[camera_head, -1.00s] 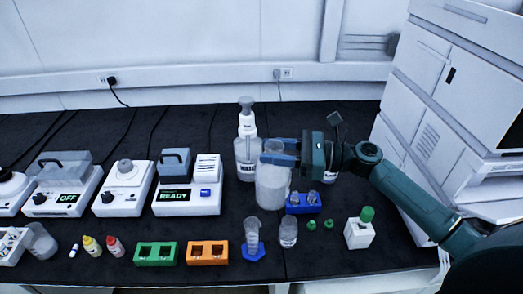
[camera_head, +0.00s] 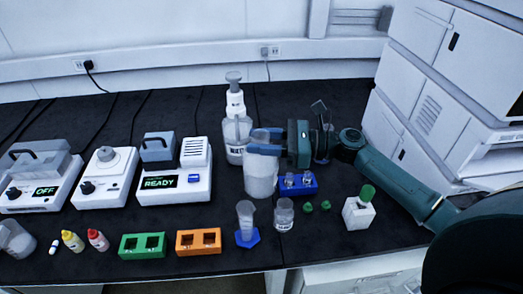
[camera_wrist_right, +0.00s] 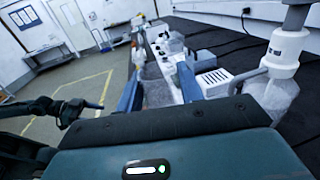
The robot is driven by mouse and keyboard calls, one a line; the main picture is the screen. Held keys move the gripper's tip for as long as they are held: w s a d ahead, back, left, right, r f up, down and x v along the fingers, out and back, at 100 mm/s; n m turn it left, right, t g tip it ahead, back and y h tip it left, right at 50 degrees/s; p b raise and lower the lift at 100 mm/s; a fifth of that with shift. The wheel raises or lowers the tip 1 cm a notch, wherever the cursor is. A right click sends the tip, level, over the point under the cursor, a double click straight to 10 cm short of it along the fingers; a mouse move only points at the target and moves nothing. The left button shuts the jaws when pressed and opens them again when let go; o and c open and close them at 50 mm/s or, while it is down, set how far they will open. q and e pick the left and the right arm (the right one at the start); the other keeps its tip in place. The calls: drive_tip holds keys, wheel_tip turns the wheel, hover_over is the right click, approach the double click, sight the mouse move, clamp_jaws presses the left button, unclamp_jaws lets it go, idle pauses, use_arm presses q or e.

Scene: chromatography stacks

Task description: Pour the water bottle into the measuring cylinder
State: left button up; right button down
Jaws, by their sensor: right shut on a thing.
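My right gripper (camera_head: 264,141) comes in from the right and is shut on a large clear container (camera_head: 261,178), gripping it near its top. Its fingers also show around clear material in the right wrist view (camera_wrist_right: 158,95). I cannot tell whether the container touches the bench. The measuring cylinder (camera_head: 245,216) stands upright on a blue hexagonal base, nearer the front edge. A pump-top bottle (camera_head: 236,133), with a label that seems to read water, stands just behind and left of the container. My left gripper (camera_wrist_right: 75,110) seems to show, dark, at the left of the wrist view; its jaws are unclear.
A small labelled clear bottle (camera_head: 284,214) stands right of the cylinder. A blue rack (camera_head: 302,191) stands right of the container. Green (camera_head: 142,255) and orange (camera_head: 198,250) racks lie front left. A white instrument stack (camera_head: 425,110) bounds the right.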

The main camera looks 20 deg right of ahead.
sight(263, 170)
drive_tip(key=shift+f+b, duration=0.3)
drive_tip(key=shift+f, duration=0.2)
drive_tip(key=shift+s+a+f+n+b, duration=0.2)
drive_tip(key=shift+a+f+n+b, duration=0.1)
drive_tip(key=shift+f+b, duration=0.2)
drive_tip(key=shift+s+a+f+n+b, duration=0.2)
drive_tip(key=shift+f+n+b, duration=0.1)
drive_tip(key=shift+f+b, duration=0.15)
drive_tip(key=shift+s+a+f+n+b, duration=0.15)
drive_tip(key=shift+s+f+n+b, duration=0.1)
drive_tip(key=shift+f+b, duration=0.2)
drive_tip(key=shift+s+a+f+n+b, duration=0.1)
drive_tip(key=shift+f+n+b, duration=0.2)
drive_tip(key=shift+f, duration=0.15)
drive_tip(key=shift+s+a+f+n+h+b, duration=0.1)
drive_tip(key=shift+s+a+n+h+b, duration=0.3)
drive_tip(key=shift+s+a+n+h, duration=0.35)
drive_tip(key=shift+w+d+p, duration=0.2)
drive_tip(key=shift+p, duration=0.2)
use_arm(q)
drive_tip(key=shift+w+d+f+t+h, duration=0.15)
drive_tip(key=shift+d+f+h, duration=0.1)
drive_tip(key=shift+d, duration=0.15)
drive_tip(key=shift+w+d+f+t+h, duration=0.1)
drive_tip(key=shift+d+t+h, duration=0.05)
drive_tip(key=shift+d+h, duration=0.15)
use_arm(e)
drive_tip(key=shift+s, duration=0.1)
